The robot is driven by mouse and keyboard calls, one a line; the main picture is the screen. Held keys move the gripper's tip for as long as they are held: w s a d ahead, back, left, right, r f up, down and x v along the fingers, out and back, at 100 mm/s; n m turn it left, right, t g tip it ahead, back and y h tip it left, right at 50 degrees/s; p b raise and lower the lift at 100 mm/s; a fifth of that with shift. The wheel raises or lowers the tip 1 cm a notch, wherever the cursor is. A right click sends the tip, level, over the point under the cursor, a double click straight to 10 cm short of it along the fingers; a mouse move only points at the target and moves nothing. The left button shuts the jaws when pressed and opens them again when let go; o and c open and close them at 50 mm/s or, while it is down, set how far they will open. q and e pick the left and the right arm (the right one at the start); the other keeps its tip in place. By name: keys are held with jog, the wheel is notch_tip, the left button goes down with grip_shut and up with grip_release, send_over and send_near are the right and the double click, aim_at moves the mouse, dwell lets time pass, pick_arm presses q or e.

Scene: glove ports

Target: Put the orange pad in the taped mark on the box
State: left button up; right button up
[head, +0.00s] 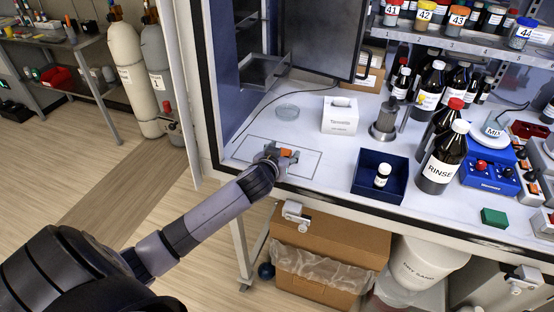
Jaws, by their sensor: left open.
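The orange pad (286,152) is a small orange patch at the fingertips of my left gripper (281,154), on the left part of the white worktop inside the box. My left gripper is open, and its fingers hide part of the pad. I cannot tell whether the pad lies on the surface or just above it. A thin dark rectangular outline (308,151), which looks like the taped mark, runs around this spot. The gripper and the pad appear inside it, and my arm covers part of its front edge. My right gripper is not in view.
A white tissue box (340,115) and a clear round dish (287,112) stand behind. To the right are a dark blue tray (367,188) with a small white-capped bottle, a RINSE bottle (441,158) and a green block (494,217). The box's front edge is near my arm.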

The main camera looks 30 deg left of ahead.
pick_arm(q)
jog(key=b+v, duration=0.1)
jog(key=v, duration=1)
jog(key=shift+s, duration=0.2)
jog(key=shift+r, duration=0.15)
